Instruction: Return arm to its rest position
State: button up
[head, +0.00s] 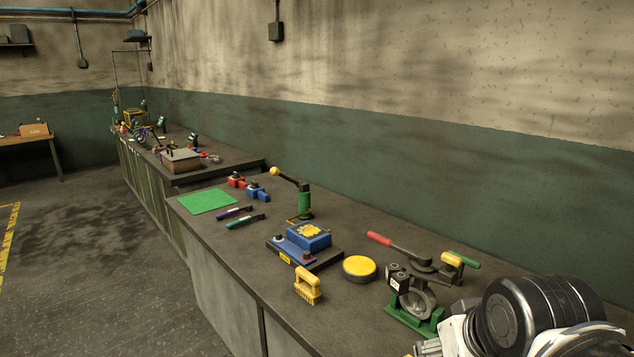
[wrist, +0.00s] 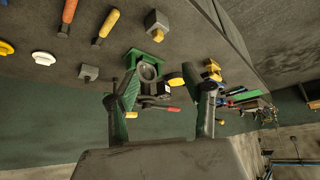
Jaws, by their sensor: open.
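My gripper (wrist: 165,92) shows in the wrist view with its two dark fingers spread apart and nothing between them that I can see held. In the head view, part of my arm (head: 540,318) fills the bottom right corner, and my fingers cannot be made out there. A grey valve casting (head: 418,301) sits on a green stand (head: 402,318) just left of my arm. In the wrist view the casting (wrist: 148,72) appears beyond and between my fingers; contact is not evident.
The dark workbench (head: 235,247) runs along the green and cream wall. Orange-handled tools (wrist: 106,26) lie elsewhere. Air above the bench looks open.

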jog(key=w+a+r+n+g, duration=0.1)
jog(key=w+a+r+n, duration=0.15)
jog(key=w, duration=0.65)
jog(key=w+a+r+n+g, duration=0.1)
jog(key=w+a+r+g, duration=0.2)
jog(key=w, duration=0.6)
jog(key=w+a+f+n, duration=0.1)
jog(key=w+a+f, duration=0.2)
jog(key=w+a, duration=0.2)
jog(key=w+a+f+n+g, duration=0.1)
jog(key=w+a+f, duration=0.2)
jog(key=w, duration=0.7)
jog(key=shift+a+n, duration=0.35)
jog(key=shift+a, duration=0.55)
jog(key=shift+w, duration=0.1)
dwell(0.5)
